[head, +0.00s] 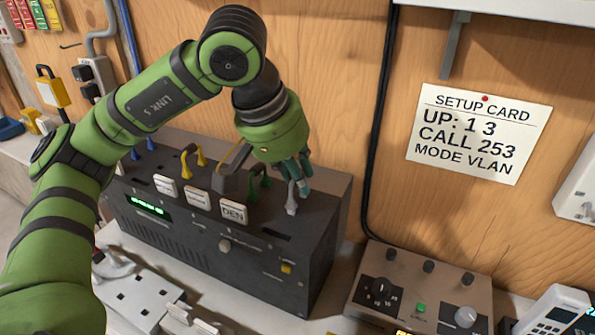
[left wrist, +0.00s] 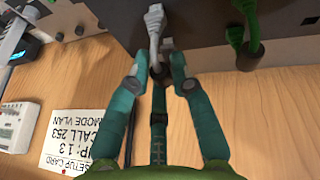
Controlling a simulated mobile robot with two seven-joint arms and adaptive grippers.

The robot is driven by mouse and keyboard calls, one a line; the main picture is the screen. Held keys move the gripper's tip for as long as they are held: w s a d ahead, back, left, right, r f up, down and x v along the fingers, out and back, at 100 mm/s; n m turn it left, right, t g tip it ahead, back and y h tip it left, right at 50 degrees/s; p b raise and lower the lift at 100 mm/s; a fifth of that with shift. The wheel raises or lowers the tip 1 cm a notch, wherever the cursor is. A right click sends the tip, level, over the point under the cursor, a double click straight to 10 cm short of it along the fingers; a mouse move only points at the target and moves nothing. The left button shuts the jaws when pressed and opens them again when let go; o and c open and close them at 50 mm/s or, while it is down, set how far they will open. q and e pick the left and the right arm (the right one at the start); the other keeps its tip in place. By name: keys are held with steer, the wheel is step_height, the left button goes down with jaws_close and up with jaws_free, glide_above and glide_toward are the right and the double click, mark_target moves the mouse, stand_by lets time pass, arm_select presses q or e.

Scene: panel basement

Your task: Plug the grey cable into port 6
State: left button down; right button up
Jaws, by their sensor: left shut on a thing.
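My left gripper (head: 293,178) is over the right end of the dark switch box (head: 325,232), its teal fingers pointing down. It is shut on the grey cable (head: 291,205), whose pale plug end shows just below the fingers at the box's top. In the left wrist view the grey cable (left wrist: 154,28) runs from between the fingertips (left wrist: 160,78) toward the dark box face. I cannot tell whether its end is seated in a port. Port numbers are not readable, so port 6 cannot be picked out. My right gripper is in neither view.
Green (head: 262,180), yellow (head: 193,156) and blue cables stand in the box's top, left of the gripper. A setup card (head: 478,134) hangs on the wooden wall. A knobbed grey unit (head: 418,295) stands to the right of the box. A black cable runs down the wall behind.

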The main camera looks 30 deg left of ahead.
arm_select(q)
steer(key=shift+f+b, duration=0.4)
steer(key=shift+b, duration=0.15)
stand_by(0.8)
stand_by(0.3)
steer(key=c, duration=0.6)
jaws_free()
steer(key=shift+r, duration=0.15)
steer(key=shift+r+p, duration=2.85)
steer(key=shift+r, duration=0.85)
